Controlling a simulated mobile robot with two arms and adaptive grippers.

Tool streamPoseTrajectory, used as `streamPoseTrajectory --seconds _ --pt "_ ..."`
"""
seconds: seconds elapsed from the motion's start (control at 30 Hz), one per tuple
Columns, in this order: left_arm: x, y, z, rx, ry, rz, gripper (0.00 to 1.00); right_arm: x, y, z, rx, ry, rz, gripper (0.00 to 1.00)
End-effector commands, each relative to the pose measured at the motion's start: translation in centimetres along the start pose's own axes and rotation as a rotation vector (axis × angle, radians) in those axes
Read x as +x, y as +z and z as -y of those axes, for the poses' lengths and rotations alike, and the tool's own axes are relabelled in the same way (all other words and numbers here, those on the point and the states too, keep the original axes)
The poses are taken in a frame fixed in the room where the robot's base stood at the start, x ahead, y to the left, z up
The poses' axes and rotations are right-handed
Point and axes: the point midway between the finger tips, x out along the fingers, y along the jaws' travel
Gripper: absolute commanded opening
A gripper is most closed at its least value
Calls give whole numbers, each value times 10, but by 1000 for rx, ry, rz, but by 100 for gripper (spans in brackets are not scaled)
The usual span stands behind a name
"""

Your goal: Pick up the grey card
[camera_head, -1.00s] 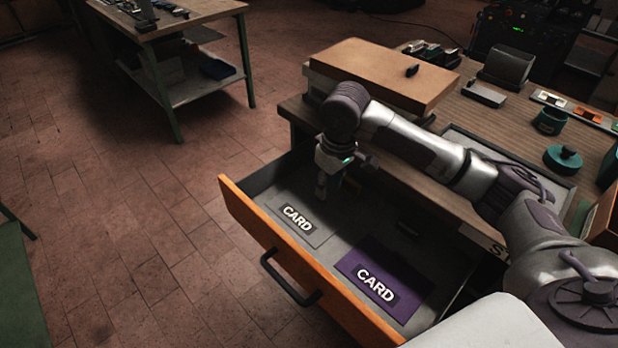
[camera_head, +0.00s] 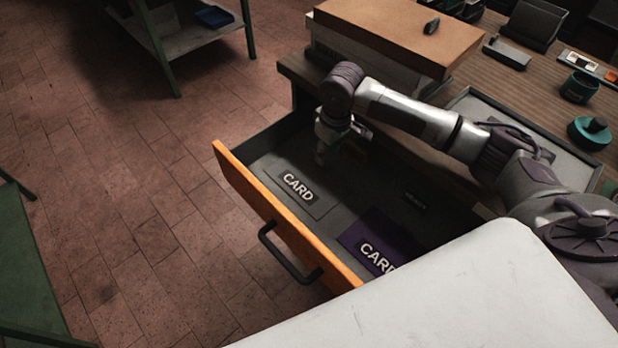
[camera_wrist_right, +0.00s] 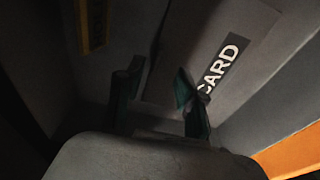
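The grey card (camera_head: 318,207) lies flat in the open drawer, near its front left, with a dark "CARD" label facing up. In the right wrist view the card (camera_wrist_right: 205,38) lies beyond the fingers, its label at the right. My right gripper (camera_head: 322,154) points down into the drawer, just behind the card. In the wrist view my right gripper (camera_wrist_right: 158,97) has its two fingers apart with nothing held between them. One fingertip overlaps the card's label in that view; I cannot tell whether it touches. My left gripper is not in view.
A purple card (camera_head: 372,246) lies to the right in the same drawer (camera_head: 262,205), which has an orange front and dark handle (camera_head: 288,255). A small dark labelled item (camera_head: 415,201) lies farther back. A box (camera_head: 400,38) stands on the wooden desk above.

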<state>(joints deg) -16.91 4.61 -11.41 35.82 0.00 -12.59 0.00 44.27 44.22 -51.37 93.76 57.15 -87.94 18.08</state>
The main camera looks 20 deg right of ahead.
Motion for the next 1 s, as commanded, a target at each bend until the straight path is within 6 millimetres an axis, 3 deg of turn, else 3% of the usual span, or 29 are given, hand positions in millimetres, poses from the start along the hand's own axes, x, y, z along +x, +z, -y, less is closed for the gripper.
streamPoseTrajectory --seconds 0.07,0.23,0.57,0.8,1.0 --pt "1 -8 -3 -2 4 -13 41 14 0 -2 0 -1 4 38" --pt "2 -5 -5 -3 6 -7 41 37 -1 -4 0 1 2 38" --pt "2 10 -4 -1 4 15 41 44 -1 -3 -1 1 0 38" --pt "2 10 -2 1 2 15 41 44 -1 -4 -1 1 0 0" --pt "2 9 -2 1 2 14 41 44 -1 -4 -1 1 0 0"
